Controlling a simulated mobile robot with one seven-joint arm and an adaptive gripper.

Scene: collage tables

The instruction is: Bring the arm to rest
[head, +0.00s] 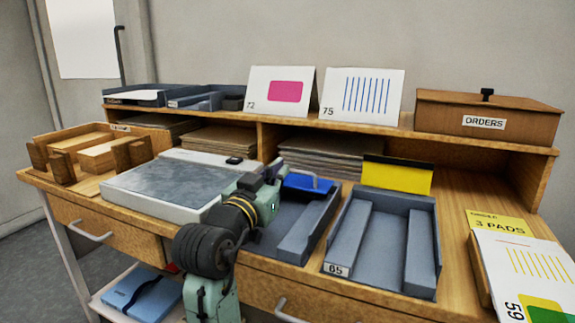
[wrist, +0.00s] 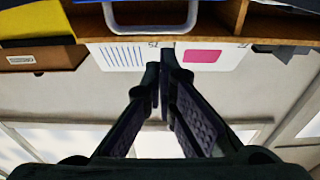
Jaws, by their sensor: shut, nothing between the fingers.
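My gripper (wrist: 164,72) shows in the wrist view with its two dark fingers together and nothing between them. In the head view, my arm is folded up in front of the desk, and its upper end overlaps the pale board's right corner and the left grey tray. The fingers are not clear in that view. The wrist view is upside down and faces the shelf and wall. The striped card 75 (wrist: 118,55) and the pink card 72 (wrist: 212,56) appear beyond the fingertips.
A blue handled object (head: 305,183) lies by the left grey tray (head: 325,214), near my arm. Another grey tray (head: 423,205), a yellow-fronted holder (head: 397,178) and card pads (head: 525,265) stand to the right. The pale board (head: 120,195) and wooden rack (head: 75,132) are left.

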